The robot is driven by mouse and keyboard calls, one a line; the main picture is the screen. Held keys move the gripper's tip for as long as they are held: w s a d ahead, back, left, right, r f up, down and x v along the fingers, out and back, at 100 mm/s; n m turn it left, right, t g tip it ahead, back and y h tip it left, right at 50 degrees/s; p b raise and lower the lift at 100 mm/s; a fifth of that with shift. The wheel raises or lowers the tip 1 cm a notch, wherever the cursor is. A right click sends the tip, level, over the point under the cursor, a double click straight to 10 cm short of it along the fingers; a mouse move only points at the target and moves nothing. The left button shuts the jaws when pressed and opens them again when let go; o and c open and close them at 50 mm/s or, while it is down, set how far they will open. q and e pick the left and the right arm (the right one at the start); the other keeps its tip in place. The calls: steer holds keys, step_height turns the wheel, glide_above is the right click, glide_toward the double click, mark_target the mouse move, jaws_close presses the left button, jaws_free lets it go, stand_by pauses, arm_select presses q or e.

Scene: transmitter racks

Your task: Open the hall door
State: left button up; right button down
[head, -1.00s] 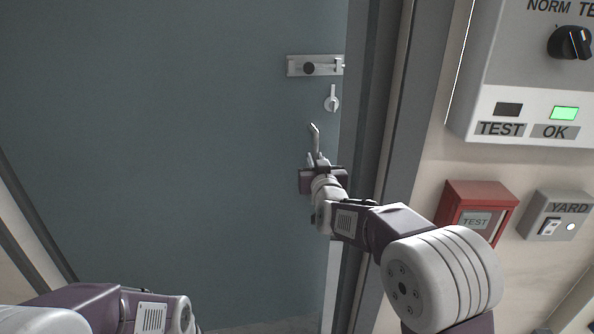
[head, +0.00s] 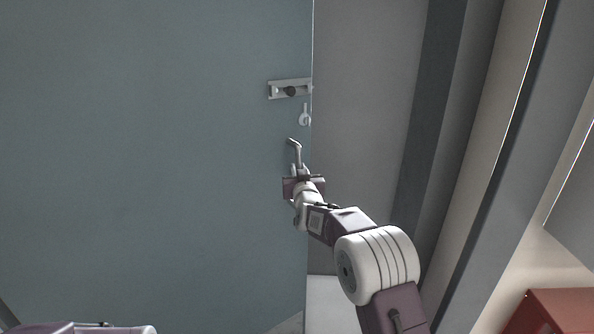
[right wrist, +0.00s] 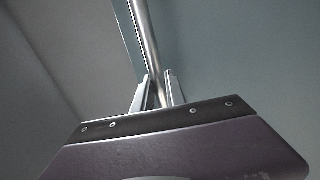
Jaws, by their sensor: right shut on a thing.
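The hall door (head: 150,150) is a large blue-grey panel filling the left of the head view. It stands ajar, with a grey gap beyond its right edge. A slide bolt (head: 290,90) and a small white thumb-turn (head: 305,116) sit near that edge. Below them is the metal door handle (head: 295,147), also seen as a rod in the right wrist view (right wrist: 144,35). My right gripper (head: 299,172) is shut on the handle; its fingers show around the rod in the wrist view (right wrist: 157,90). Only part of my left arm shows at bottom left; its gripper is out of view.
The grey door frame (head: 425,130) stands right of the gap, with a pale wall beyond it. A red box (head: 555,312) is at the lower right. A pale floor strip (head: 333,300) shows through the gap.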

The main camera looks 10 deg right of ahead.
steer(key=shift+w+f, duration=0.15)
steer(key=shift+f, duration=0.1)
steer(key=c, duration=1.4)
jaws_free()
steer(key=shift+o, duration=0.2)
steer(key=shift+r, duration=0.1)
steer(key=s+b, duration=0.1)
steer(key=s, duration=0.8)
steer(key=shift+a, duration=0.3)
steer(key=shift+s, duration=0.1)
